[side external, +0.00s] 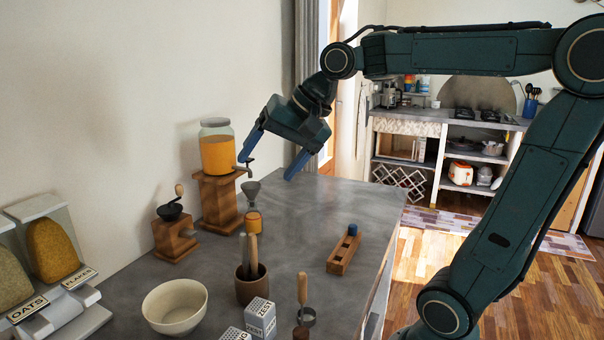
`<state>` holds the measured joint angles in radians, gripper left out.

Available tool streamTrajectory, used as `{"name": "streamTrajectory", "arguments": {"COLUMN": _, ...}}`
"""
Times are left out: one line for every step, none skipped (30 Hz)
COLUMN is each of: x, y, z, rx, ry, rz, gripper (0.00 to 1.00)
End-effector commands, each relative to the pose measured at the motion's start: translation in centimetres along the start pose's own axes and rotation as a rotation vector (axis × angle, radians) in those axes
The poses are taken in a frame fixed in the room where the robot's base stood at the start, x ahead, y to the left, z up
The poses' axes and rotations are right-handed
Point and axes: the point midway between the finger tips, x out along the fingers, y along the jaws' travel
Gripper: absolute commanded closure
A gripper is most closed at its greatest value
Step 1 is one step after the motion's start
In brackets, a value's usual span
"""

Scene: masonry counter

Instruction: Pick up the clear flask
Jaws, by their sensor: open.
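A small vessel with an amber lower part (253,222) stands on the grey counter below the tap of the large dispenser. It looks like the flask, but it is too small to tell for sure. A grey funnel-shaped piece (251,188) shows directly above it; I cannot tell whether they touch. My gripper (266,169) is open and empty, its two blue fingers spread and pointing down. In the picture it is above the funnel and the vessel, beside the dispenser's tap.
The glass dispenser of orange liquid (217,155) stands on a wooden stand (218,202). Nearby are a grinder (174,235), a utensil cup (252,288), a white bowl (175,306) and a wooden block with a blue knob (344,254). The counter's far right (345,198) is clear.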

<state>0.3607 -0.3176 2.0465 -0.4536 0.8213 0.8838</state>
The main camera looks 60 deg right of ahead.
Motion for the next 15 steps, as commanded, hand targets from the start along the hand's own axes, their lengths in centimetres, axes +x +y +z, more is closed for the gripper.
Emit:
{"name": "streamTrajectory", "arguments": {"x": 0.6, "y": -0.1, "z": -1.4, "rx": 0.076, "ry": -0.003, "rz": -0.013, "gripper": 0.23}}
{"name": "streamTrajectory", "arguments": {"x": 0.9, "y": -0.3, "z": -2.1, "rx": 0.120, "ry": -0.005, "rz": -0.023, "gripper": 0.23}}
{"name": "streamTrajectory", "arguments": {"x": 1.3, "y": -0.4, "z": -3.1, "rx": 0.180, "ry": -0.009, "rz": -0.037, "gripper": 0.23}}
{"name": "streamTrajectory", "arguments": {"x": 1.6, "y": -0.5, "z": -3.9, "rx": 0.226, "ry": -0.012, "rz": -0.048, "gripper": 0.23}}
{"name": "streamTrajectory", "arguments": {"x": 1.9, "y": -0.6, "z": -4.5, "rx": 0.269, "ry": -0.016, "rz": -0.059, "gripper": 0.23}}
{"name": "streamTrajectory", "arguments": {"x": 2.3, "y": -0.6, "z": -5.5, "rx": 0.330, "ry": -0.021, "rz": -0.074, "gripper": 0.23}}
{"name": "streamTrajectory", "arguments": {"x": 2.6, "y": -0.6, "z": -6.2, "rx": 0.375, "ry": -0.027, "rz": -0.084, "gripper": 0.23}}
{"name": "streamTrajectory", "arguments": {"x": 2.9, "y": -0.5, "z": -7.0, "rx": 0.422, "ry": -0.031, "rz": -0.096, "gripper": 0.23}}
{"name": "streamTrajectory", "arguments": {"x": 3.2, "y": -0.4, "z": -8.0, "rx": 0.483, "ry": -0.039, "rz": -0.111, "gripper": 0.23}}
{"name": "streamTrajectory", "arguments": {"x": 3.5, "y": -0.3, "z": -8.7, "rx": 0.528, "ry": -0.046, "rz": -0.123, "gripper": 0.23}}
{"name": "streamTrajectory", "arguments": {"x": 3.8, "y": -0.2, "z": -9.4, "rx": 0.575, "ry": -0.054, "rz": -0.134, "gripper": 0.23}}
{"name": "streamTrajectory", "arguments": {"x": 4.1, "y": 0.0, "z": -10.4, "rx": 0.636, "ry": -0.064, "rz": -0.150, "gripper": 0.23}}
{"name": "streamTrajectory", "arguments": {"x": 4.3, "y": 0.2, "z": -11.1, "rx": 0.684, "ry": -0.072, "rz": -0.162, "gripper": 0.23}}
{"name": "streamTrajectory", "arguments": {"x": 4.5, "y": 0.5, "z": -11.8, "rx": 0.730, "ry": -0.081, "rz": -0.173, "gripper": 0.23}}
{"name": "streamTrajectory", "arguments": {"x": 4.8, "y": 0.8, "z": -12.8, "rx": 0.793, "ry": -0.094, "rz": -0.190, "gripper": 0.23}}
